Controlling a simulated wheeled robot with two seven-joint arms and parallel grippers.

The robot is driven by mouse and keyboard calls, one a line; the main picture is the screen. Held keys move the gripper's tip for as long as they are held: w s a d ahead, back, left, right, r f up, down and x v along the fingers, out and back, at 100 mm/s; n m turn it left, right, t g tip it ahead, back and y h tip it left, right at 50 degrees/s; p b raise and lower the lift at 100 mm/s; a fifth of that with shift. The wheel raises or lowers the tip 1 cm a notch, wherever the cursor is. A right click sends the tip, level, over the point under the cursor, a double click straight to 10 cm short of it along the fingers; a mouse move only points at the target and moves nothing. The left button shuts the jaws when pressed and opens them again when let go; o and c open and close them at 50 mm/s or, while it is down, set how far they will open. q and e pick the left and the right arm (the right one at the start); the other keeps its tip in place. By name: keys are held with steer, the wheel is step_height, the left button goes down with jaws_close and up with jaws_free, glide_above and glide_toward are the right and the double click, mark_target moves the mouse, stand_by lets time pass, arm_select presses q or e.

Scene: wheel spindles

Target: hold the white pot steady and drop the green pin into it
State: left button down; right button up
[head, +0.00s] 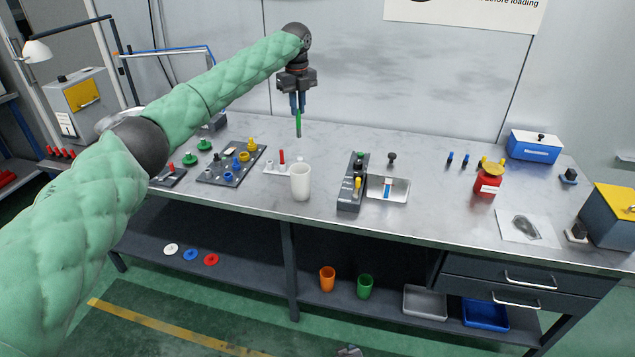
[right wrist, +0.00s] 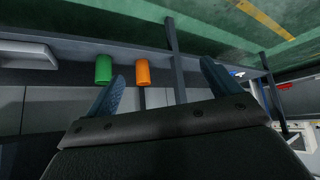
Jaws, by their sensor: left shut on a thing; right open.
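The white pot (head: 300,182) stands upright on the grey table near its front edge, with nothing gripping it. My left gripper (head: 298,106) is above the table, behind and above the pot, pointing down. It is shut on the green pin (head: 298,124), which hangs upright below the fingertips, apart from the pot. My right gripper (right wrist: 162,88) shows in the right wrist view with its fingers spread and nothing between them. It faces the lower shelf, away from the pot. The inside of the pot is hardly visible.
A white holder with a red pin (head: 282,157) stands just left of the pot. A dark board with colored parts (head: 232,165) lies farther left. A dark block (head: 348,190) and metal tray (head: 399,190) stand to the right. Orange (head: 327,279) and green (head: 364,287) cups stand on the lower shelf.

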mark_target(297, 170)
steer(key=w+a+r+n+t+y, duration=0.1)
steer(key=w+a+r+t+y, duration=0.1)
steer(key=w+a+r, duration=0.65)
steer(key=w+a+r+n+t+y, duration=0.1)
steer(key=w+r, duration=0.4)
steer(key=r, duration=0.9)
steer(key=w+a+r+n+t+y, duration=0.15)
steer(key=w+a+r, duration=0.25)
steer(key=w+r, duration=0.55)
steer(key=w+d+r+m+t, duration=0.1)
steer(key=w+d+r, duration=0.35)
steer(key=r, duration=0.45)
steer(key=w+d+r+m, duration=0.1)
steer(key=w+d+r, duration=0.35)
steer(key=r, duration=0.45)
steer(key=x, duration=1.2)
steer(key=shift+a+r, duration=0.2)
steer(key=shift+a, duration=0.1)
steer(key=c, duration=1.1)
arm_select(q)
steer(key=shift+f, duration=6.45)
arm_select(e)
steer(key=shift+o, duration=0.2)
